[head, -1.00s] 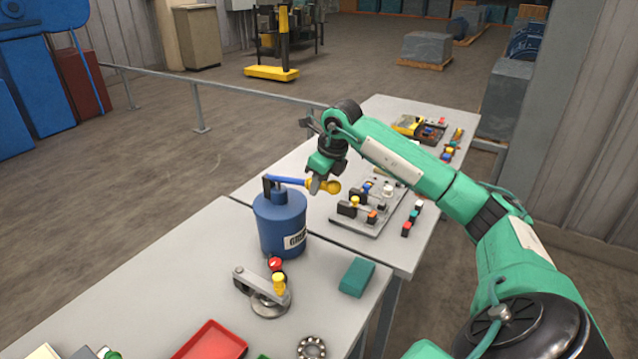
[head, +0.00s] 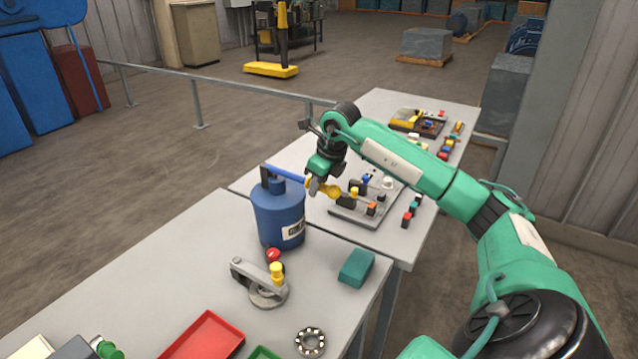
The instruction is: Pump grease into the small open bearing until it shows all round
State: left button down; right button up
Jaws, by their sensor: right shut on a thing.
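A blue grease canister (head: 279,214) stands upright on the near bench, with a blue pump lever (head: 285,174) on top. The lever slopes down to the right to a yellow grip (head: 332,192). My right gripper (head: 316,186) is shut on the lever, at the inner end of the yellow grip. A small open bearing (head: 310,343), a ring with balls showing, lies on the bench near the bottom edge. I cannot tell from here whether it holds grease. My left gripper is out of view.
A metal fixture (head: 264,291) with red and yellow knobs stands in front of the canister. A teal block (head: 356,267) lies to its right and a red tray (head: 203,336) at the front. A second bench holds a grey plate (head: 358,216) with small parts.

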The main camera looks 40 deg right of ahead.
jog(key=shift+f+b, duration=0.35)
jog(key=shift+f, duration=0.35)
jog(key=shift+w+a+r+p, duration=0.1)
jog(key=shift+w+r+p, duration=0.05)
jog(key=shift+r+p, duration=0.95)
jog(key=shift+w+r+p, duration=0.1)
jog(key=shift+r+p, duration=0.55)
jog(key=shift+r, duration=0.85)
jog(key=o, duration=0.8)
jog(key=shift+s, duration=0.2)
jog(key=shift+o, duration=0.2)
jog(key=shift+w+r, duration=0.1)
notch_tip(320, 180, up, 7)
jog(key=p, duration=0.4)
jog(key=shift+p, duration=0.3)
